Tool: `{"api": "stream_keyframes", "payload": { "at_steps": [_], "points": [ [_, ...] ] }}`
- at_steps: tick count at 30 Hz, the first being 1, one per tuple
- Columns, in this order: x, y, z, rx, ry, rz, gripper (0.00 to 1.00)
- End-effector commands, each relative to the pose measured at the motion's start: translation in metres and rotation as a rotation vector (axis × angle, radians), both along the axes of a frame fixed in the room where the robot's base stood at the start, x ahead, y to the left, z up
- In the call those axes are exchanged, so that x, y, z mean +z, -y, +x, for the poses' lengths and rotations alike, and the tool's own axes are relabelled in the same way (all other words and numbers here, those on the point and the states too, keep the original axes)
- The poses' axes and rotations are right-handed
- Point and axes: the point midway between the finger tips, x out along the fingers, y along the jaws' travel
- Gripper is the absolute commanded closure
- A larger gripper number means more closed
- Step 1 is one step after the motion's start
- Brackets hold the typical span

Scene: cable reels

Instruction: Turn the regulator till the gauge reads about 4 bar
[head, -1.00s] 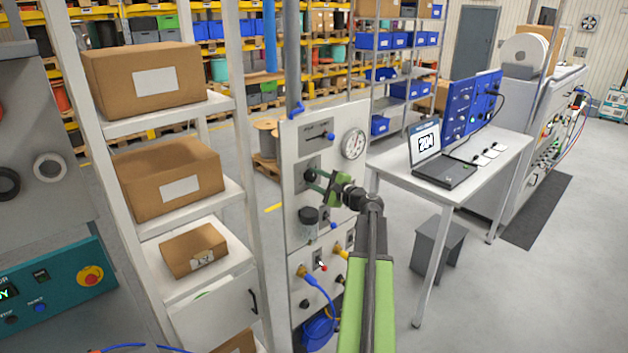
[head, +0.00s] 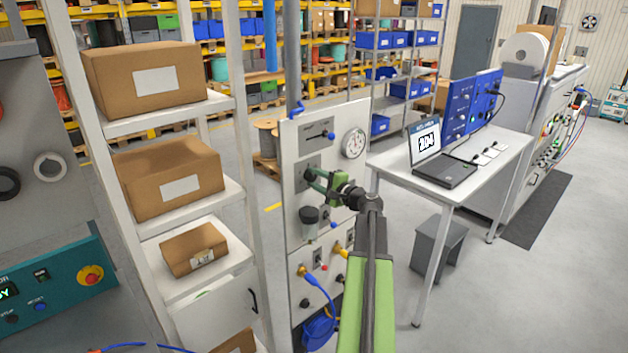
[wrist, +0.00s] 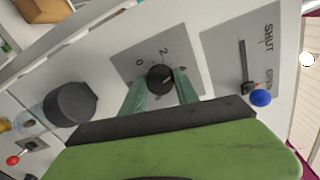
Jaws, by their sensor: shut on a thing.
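The regulator is a black round knob (wrist: 160,80) on a grey plate (wrist: 128,66) marked 0, 2 and 4. My gripper (wrist: 159,88) has its two green fingers closed on either side of this knob. In the head view my gripper (head: 317,178) reaches the panel from the right at the knob, which is mostly hidden by the fingers. The round white gauge (head: 354,143) sits up and to the right of the knob on the panel (head: 288,190). Its needle is too small to read. The gauge is not visible in the wrist view.
A lever with a blue tip (wrist: 260,98) on a SHUT/OPEN plate is beside the knob. A dark cylindrical bowl (wrist: 70,104) is on its other side. Below are blue and yellow hose fittings (head: 305,272). A white shelf (head: 240,185) stands left, a table (head: 490,165) right.

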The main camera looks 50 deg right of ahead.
Motion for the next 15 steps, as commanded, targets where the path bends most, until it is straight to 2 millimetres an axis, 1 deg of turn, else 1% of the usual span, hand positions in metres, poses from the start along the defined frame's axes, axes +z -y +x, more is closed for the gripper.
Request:
{"api": "stream_keyframes", "payload": {
  "at_steps": [2, 3, 6, 7, 15],
  "points": [
    [0.0001, -0.0004, 0.0003, 0.001, 0.000, 0.001, 1.00],
    [0.0001, -0.0004, 0.0003, 0.001, 0.000, 0.001, 0.58],
    [0.0000, -0.0003, 0.0003, 0.001, 0.000, 0.001, 0.45],
    [0.0000, -0.0003, 0.0003, 0.001, 0.000, 0.001, 0.42],
    [0.0000, -0.0002, -0.0001, 0.000, 0.000, 0.001, 0.42]
  ]
}}
